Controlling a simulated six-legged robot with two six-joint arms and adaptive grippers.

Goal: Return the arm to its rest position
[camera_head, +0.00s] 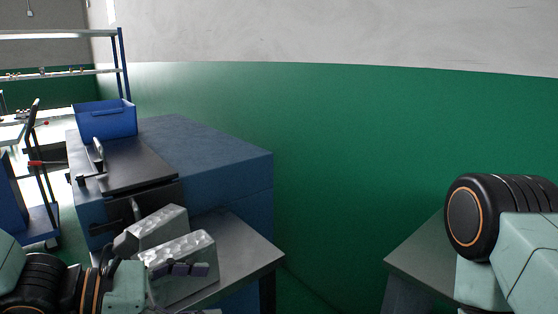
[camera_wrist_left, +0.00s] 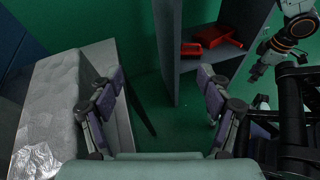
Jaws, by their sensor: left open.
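Two silver, foil-topped trays stand side by side on a metal table in the head view: a nearer one (camera_head: 185,247) and one behind it (camera_head: 160,225). Crumpled foil (camera_wrist_left: 35,160) also shows at the lower left of the left wrist view. My left gripper (camera_head: 180,268) overlaps the front of the nearer tray in the head view; contact cannot be told. In the left wrist view my left gripper (camera_wrist_left: 160,92) is open, its fingers wide apart with nothing between them. My right arm shows at the right; its gripper (camera_wrist_left: 262,65) appears small at the wrist view's upper right, its state unclear.
The metal table (camera_head: 245,255) adjoins a blue cabinet (camera_head: 225,155) with a dark lidded top and a blue bin (camera_head: 105,120). Another grey table (camera_head: 420,255) is at the right. Red objects (camera_wrist_left: 215,38) lie on a grey shelf. Open floor lies between the tables.

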